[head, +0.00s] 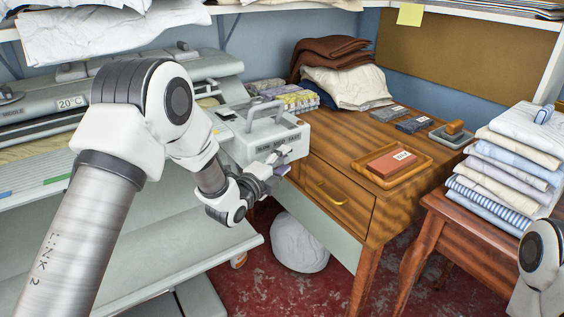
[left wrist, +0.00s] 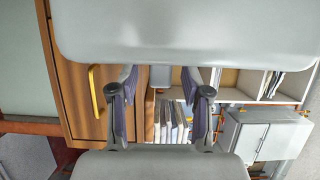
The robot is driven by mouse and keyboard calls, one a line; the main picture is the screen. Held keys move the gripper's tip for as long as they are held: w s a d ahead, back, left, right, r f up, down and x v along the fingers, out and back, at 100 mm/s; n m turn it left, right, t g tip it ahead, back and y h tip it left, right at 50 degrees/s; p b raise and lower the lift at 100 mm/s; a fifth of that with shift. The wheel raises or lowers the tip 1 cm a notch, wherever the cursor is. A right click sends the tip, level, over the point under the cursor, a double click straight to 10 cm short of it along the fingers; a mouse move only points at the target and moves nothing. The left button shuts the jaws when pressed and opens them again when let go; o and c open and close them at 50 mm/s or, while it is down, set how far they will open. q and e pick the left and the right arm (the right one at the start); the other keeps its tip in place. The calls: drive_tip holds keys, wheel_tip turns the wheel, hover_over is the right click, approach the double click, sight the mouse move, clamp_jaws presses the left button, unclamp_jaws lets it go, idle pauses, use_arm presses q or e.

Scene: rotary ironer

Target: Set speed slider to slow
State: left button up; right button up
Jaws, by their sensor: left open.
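The rotary ironer (head: 35,190) stands at the left with its pale control box (head: 240,150) at its right end. The box has a grey handle on top and small markings on its front. I cannot make out the speed slider; it is too small or hidden by my left gripper. My left gripper (head: 280,163) is at the lower front of the box, whether touching I cannot tell. In the left wrist view its two fingers (left wrist: 160,95) stand apart with nothing between them. My right gripper is out of view; only part of my right arm shows at the right edge.
A wooden cabinet (head: 340,212) with a yellow drawer handle stands right of the box. On it are a tray (head: 425,160) with a brick-like block and folded cloths (head: 350,87). A folded shirt stack (head: 500,165) is at the right. A white bundle (head: 298,243) lies on the floor.

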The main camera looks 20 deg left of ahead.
use_arm(q)
clamp_jaws()
drive_tip(key=shift+s+a, duration=1.05)
drive_tip(key=shift+s, duration=0.25)
unclamp_jaws()
drive_tip(key=v, duration=1.2)
drive_tip(key=shift+a+f, duration=0.1)
drive_tip(key=shift+f, duration=0.05)
